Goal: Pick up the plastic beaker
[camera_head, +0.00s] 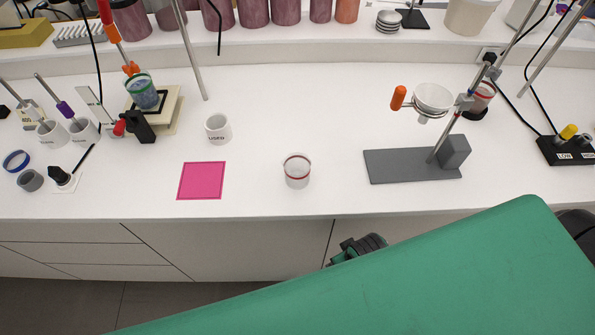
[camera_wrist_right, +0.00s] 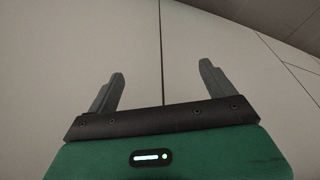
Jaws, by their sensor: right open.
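A clear beaker with a red rim (camera_head: 297,172) stands upright near the front edge of the white worktop, right of the pink square, in the head view. It looks empty. My right gripper (camera_wrist_right: 160,90) is open and empty in the right wrist view, with cabinet fronts behind its fingers and no beaker between them. In the head view my green arm covers the lower right, and I cannot make out the right fingertips there. My left gripper is not in view.
A pink square (camera_head: 201,181) and a white mug (camera_head: 218,129) are left of the beaker. A grey stand (camera_head: 412,166) with a white funnel (camera_head: 433,98) is to its right. A green-rimmed beaker (camera_head: 143,93) of blue stuff sits back left. The worktop around the clear beaker is free.

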